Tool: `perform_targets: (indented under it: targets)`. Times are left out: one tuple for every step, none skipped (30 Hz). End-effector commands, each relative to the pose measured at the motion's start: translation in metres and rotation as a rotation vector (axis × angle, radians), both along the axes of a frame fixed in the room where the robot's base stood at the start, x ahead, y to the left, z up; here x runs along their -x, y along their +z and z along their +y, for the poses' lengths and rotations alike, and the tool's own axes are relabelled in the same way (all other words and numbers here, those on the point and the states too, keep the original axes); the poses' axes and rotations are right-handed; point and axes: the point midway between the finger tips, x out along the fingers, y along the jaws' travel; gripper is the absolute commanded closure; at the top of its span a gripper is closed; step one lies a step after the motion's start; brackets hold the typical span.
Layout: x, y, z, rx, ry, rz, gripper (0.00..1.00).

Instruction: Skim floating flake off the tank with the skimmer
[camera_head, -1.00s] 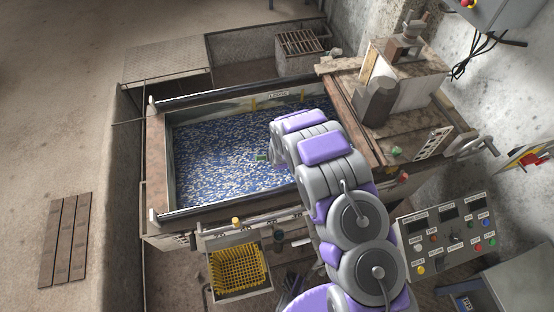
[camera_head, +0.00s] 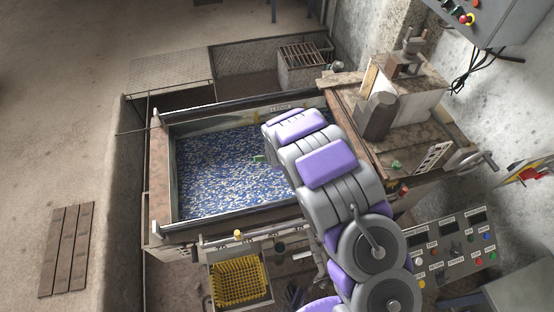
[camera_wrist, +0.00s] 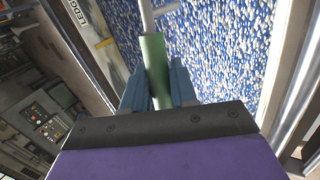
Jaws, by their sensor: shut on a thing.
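The tank (camera_head: 160,185) is a rectangular basin with metal rims. Its surface is covered with blue and white floating flake (camera_head: 225,175), which also fills much of the wrist view (camera_wrist: 220,50). My gripper (camera_wrist: 158,85) is shut on a green handle, taken as the skimmer's (camera_wrist: 155,60), over the tank. A pale rod runs on from the handle toward the top of the wrist view. The skimmer's head is out of that view. In the head view my arm hides most of the gripper, and only a small green bit (camera_head: 258,158) shows beside it.
A yellow basket (camera_head: 240,282) sits at the tank's near side. A control panel (camera_head: 455,245) stands at the right. A ledge with a grey block (camera_head: 378,115) borders the tank's right end. Brown planks (camera_head: 67,250) lie on the floor at left.

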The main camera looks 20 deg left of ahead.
Motion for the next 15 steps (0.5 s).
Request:
perform_targets:
  targets:
    - [0.000, 0.007, 0.001, 0.001, 0.002, -0.003, 1.00]
    - [0.000, 0.010, 0.001, 0.002, 0.002, -0.004, 1.00]
    - [0.000, 0.014, 0.001, 0.003, 0.003, -0.005, 1.00]
    - [0.000, 0.016, 0.001, 0.004, 0.003, -0.005, 1.00]
    - [0.001, 0.019, 0.001, 0.004, 0.003, -0.005, 1.00]
    - [0.001, 0.022, 0.001, 0.006, 0.002, -0.006, 1.00]
    - [0.001, 0.025, 0.001, 0.006, 0.002, -0.006, 1.00]
    - [0.001, 0.027, 0.002, 0.007, 0.001, -0.007, 1.00]
    - [0.001, 0.031, 0.002, 0.008, 0.002, -0.007, 1.00]
    - [0.002, 0.034, 0.002, 0.009, 0.001, -0.007, 1.00]
    - [0.002, 0.036, 0.002, 0.010, 0.001, -0.008, 1.00]
    - [0.002, 0.040, 0.002, 0.011, 0.001, -0.008, 1.00]
    - [0.002, 0.043, 0.002, 0.012, 0.000, -0.009, 1.00]
    - [0.002, 0.046, 0.002, 0.012, 0.000, -0.009, 1.00]
    - [0.002, 0.049, 0.002, 0.013, 0.000, -0.010, 1.00]
